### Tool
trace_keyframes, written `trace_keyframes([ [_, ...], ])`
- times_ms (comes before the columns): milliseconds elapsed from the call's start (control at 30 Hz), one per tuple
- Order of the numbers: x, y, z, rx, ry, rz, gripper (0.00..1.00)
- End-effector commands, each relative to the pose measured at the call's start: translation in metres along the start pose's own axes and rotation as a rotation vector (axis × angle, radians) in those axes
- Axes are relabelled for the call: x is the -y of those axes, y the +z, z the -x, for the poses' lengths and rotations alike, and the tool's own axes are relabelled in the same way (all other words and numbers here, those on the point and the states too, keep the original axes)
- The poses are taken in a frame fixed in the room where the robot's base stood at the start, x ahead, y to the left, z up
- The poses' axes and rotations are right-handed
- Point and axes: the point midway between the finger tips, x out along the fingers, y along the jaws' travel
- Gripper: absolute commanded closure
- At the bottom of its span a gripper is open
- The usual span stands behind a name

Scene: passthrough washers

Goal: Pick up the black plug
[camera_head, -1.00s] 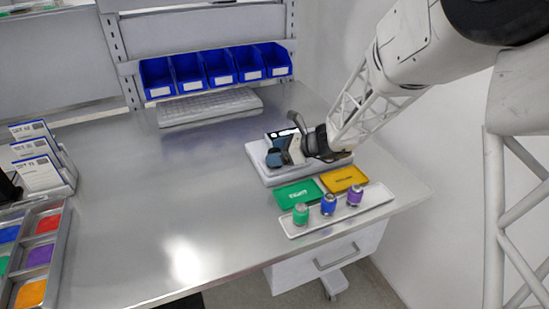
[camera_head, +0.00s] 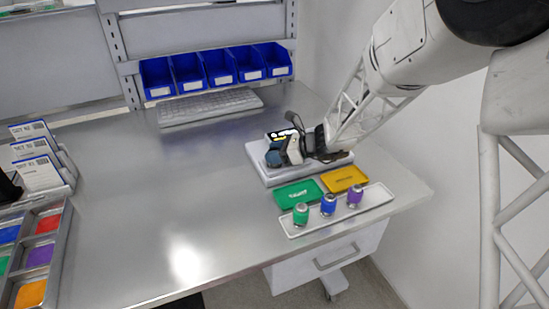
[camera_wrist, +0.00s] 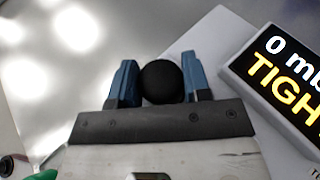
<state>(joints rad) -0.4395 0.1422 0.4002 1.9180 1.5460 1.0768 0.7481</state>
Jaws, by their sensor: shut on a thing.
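The black plug (camera_wrist: 161,82) shows in the wrist view as a round, dark ball between two blue fingertips. My gripper (camera_wrist: 159,76) is shut on it, with one finger on each side. In the head view my gripper (camera_head: 273,156) is low over the white platform (camera_head: 256,165); I cannot make out the plug there. Whether the plug touches the surface below is not clear.
A display box (camera_wrist: 285,70) reading "TIGHT" is right of the fingers; it stands behind my gripper in the head view. Green (camera_head: 299,193) and yellow (camera_head: 343,179) trays and a white tray (camera_head: 378,203) with coloured fittings are in front. The table's middle is clear.

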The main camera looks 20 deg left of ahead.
Motion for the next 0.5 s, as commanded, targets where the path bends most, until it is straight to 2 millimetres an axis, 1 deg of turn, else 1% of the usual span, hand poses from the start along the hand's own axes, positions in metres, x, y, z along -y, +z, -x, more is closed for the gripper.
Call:
trace_keyframes([
  [33,0.0000,0.0000,0.0000,0.000,0.000,0.000,0.82],
  [67,0.0001,0.0002,0.0001,0.000,0.000,0.000,0.86],
  [333,0.0001,0.0013,0.0004,0.000,0.000,0.001,0.87],
  [500,0.0001,0.0075,0.0029,0.000,0.000,0.001,0.87],
])
